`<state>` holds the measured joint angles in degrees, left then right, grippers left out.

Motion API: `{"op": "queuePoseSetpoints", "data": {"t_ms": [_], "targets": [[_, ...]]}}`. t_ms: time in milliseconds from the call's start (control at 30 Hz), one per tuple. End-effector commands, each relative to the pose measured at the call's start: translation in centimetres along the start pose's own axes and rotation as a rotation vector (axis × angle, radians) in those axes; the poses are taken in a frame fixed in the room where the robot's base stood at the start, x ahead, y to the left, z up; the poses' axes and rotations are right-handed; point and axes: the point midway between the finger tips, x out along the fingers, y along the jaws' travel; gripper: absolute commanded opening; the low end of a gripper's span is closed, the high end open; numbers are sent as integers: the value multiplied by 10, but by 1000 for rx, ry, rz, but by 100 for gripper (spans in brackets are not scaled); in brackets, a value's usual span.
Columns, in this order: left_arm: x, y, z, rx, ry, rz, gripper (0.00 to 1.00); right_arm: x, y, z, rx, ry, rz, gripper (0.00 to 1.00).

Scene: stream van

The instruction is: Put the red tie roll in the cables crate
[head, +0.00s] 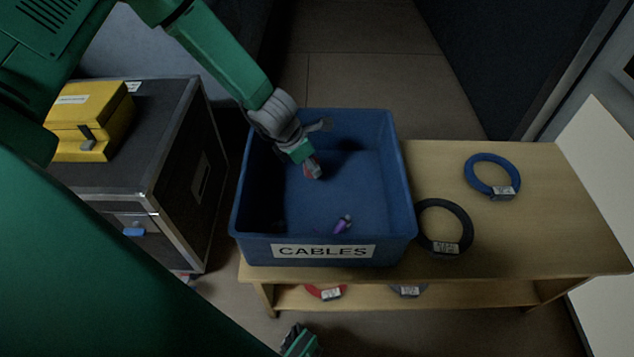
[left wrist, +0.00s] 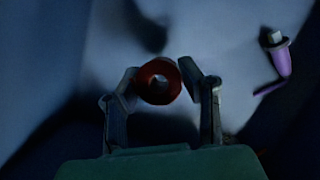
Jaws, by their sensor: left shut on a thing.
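The red tie roll (left wrist: 145,82) is a small dark red ring between the fingertips of my left gripper (left wrist: 160,80) in the left wrist view. My left gripper (head: 313,170) is shut on it and reaches down inside the blue cables crate (head: 325,236), over the crate floor. In the head view only a bit of red shows at the fingertips. I cannot tell if the roll touches the crate floor. At the bottom edge of the head view, a green and dark part looks like my right gripper (head: 299,342); its fingers do not show clearly.
A purple item (head: 343,225) lies in the crate; it shows in the left wrist view (left wrist: 279,55). The crate stands on a wooden bench (head: 540,235), beside a black cable coil (head: 462,220) and a blue coil (head: 478,163). A black case (head: 160,130) with a yellow box (head: 92,120) stands left.

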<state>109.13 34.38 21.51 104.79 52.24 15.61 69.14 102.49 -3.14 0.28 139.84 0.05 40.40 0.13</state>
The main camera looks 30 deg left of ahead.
Motion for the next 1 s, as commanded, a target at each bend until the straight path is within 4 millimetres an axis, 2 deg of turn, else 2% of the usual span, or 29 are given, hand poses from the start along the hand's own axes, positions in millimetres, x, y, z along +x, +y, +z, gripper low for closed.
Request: {"op": "queuePoseSetpoints", "data": {"t_ms": [167, 367, 733, 767, 800, 1000], "targets": [[13, 0, -6, -1, 0, -1, 9, 7, 0, 0, 0, 0, 0, 37], [40, 0, -17, -1, 0, -1, 9, 21, 0, 1, 0, 0, 0, 37], [43, 0, -18, 0, -1, 0, 9, 22, 0, 1, 0, 0, 0, 37], [42, 0, -17, 0, -1, 0, 44, 21, 0, 1, 0, 0, 0, 37], [42, 0, -17, 0, -1, 0, 54, 21, 0, 1, 0, 0, 0, 37], [41, 0, -17, 0, -1, 0, 54, 21, 0, 1, 0, 0, 0, 37]]}}
